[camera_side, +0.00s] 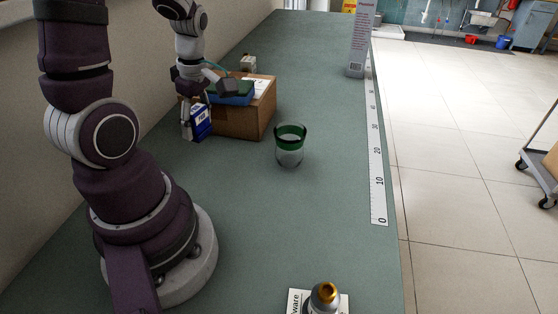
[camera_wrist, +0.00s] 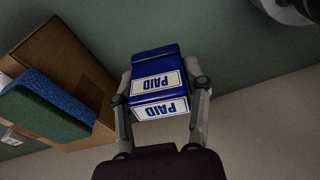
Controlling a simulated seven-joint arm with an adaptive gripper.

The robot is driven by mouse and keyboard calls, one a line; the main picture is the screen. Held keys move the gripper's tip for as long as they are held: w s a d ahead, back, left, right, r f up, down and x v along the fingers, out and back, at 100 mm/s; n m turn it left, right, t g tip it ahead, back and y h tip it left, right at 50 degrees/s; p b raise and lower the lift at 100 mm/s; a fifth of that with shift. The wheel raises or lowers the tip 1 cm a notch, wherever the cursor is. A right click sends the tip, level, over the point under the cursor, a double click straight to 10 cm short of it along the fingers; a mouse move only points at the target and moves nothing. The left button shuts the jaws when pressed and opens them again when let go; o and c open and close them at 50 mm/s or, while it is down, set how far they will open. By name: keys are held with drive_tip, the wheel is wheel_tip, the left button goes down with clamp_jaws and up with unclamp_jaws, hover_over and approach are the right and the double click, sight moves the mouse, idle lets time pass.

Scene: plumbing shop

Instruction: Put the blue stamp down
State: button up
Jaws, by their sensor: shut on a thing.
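The blue stamp (camera_wrist: 155,68) has white labels reading PAID. My gripper (camera_wrist: 162,92) is shut on it, with one finger on each side in the wrist view. In the side view the blue stamp (camera_side: 201,122) is in my gripper (camera_side: 195,125), just left of the cardboard box. The gripper hides part of the stamp there. I cannot tell whether the stamp's lower end touches the green table (camera_side: 330,220).
The cardboard box (camera_side: 245,122) carries a blue and green sponge-like block (camera_side: 232,97) and stands close beside the stamp. A green-rimmed glass (camera_side: 290,150) stands to its right. A bottle (camera_side: 324,297) is at the front. The middle of the table is clear.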

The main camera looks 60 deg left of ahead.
sight(207, 170)
wheel_tip(207, 170, down, 9)
drive_tip(key=shift+r, duration=0.1)
idle(0.3)
drive_tip(key=o, duration=1.1)
drive_tip(key=shift+f, duration=0.25)
drive_tip(key=shift+o, duration=0.2)
drive_tip(key=r, duration=0.3)
drive_tip(key=d+r, duration=0.1)
drive_tip(key=r, duration=0.2)
drive_tip(key=d+r, duration=0.1)
drive_tip(key=r, duration=0.2)
drive_tip(key=shift+w+r, duration=0.15)
drive_tip(key=shift+r, duration=0.2)
drive_tip(key=shift+w+d+r, duration=0.1)
drive_tip(key=shift+w+r, duration=0.05)
drive_tip(key=shift+r, duration=0.2)
drive_tip(key=w+d+r+m+t, duration=0.3)
drive_tip(key=d+r+m, duration=0.3)
drive_tip(key=m, duration=0.7)
drive_tip(key=shift+w+d+r+t, duration=0.15)
drive_tip(key=shift+w+d+t, duration=0.05)
drive_tip(key=shift+d+t, duration=0.45)
drive_tip(key=shift+o, duration=0.3)
drive_tip(key=d+r+m+t+h, duration=0.1)
drive_tip(key=d+m, duration=0.4)
drive_tip(key=m, duration=0.6)
wheel_tip(207, 170, up, 3)
drive_tip(key=shift+s+d+f+m+t+h, duration=0.15)
drive_tip(key=shift+s+d+m+t+h, duration=0.2)
drive_tip(key=shift+t, duration=0.3)
